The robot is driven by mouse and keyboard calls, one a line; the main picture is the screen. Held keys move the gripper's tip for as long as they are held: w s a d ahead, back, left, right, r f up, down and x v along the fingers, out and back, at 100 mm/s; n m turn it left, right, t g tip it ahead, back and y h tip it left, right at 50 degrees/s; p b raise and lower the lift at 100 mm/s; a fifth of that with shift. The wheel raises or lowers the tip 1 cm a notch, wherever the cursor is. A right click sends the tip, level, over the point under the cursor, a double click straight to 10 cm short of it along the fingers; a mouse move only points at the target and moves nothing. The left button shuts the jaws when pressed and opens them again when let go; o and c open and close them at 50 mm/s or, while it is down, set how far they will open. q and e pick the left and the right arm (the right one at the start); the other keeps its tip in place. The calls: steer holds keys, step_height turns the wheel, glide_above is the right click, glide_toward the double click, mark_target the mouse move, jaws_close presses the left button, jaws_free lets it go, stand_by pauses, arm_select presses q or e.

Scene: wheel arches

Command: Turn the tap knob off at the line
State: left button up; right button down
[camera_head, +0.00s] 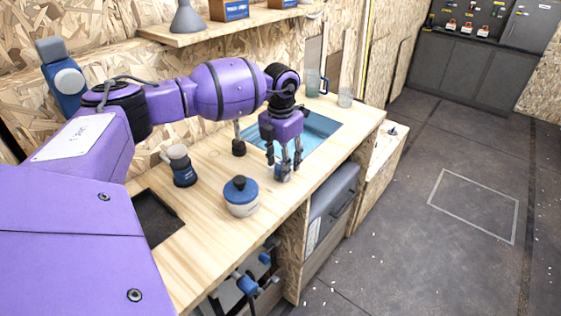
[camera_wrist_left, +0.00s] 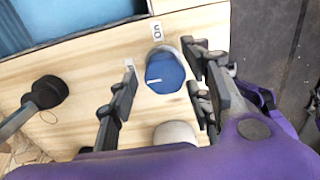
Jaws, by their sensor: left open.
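The round blue tap knob (camera_wrist_left: 165,75) is on the wooden counter, with a short white line on its top. A small white label (camera_wrist_left: 158,31) with dark letters lies beside it; it seems to read "on", turned in this view. In the head view the knob (camera_head: 281,174) is partly hidden by my left gripper (camera_head: 284,160). In the left wrist view that gripper (camera_wrist_left: 162,75) is open, its fingers on either side of the knob. I cannot tell whether they touch it. The dark tap (camera_head: 239,143) stands beside the sink. My right gripper is not in view.
The blue sink basin (camera_head: 314,131) lies behind the gripper. A white canister with a blue lid (camera_head: 241,197) stands close by at the front. A grey-and-blue object (camera_head: 181,166) stands further left. A clear cylinder (camera_head: 345,82) and a blue-handled cup (camera_head: 313,83) stand at the back.

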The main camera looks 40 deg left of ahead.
arm_select(q)
steer(key=shift+c, duration=0.4)
steer(key=c, duration=1)
steer(key=shift+w+a+m, duration=0.1)
steer(key=shift+m, duration=1.7)
steer(key=o, duration=1.1)
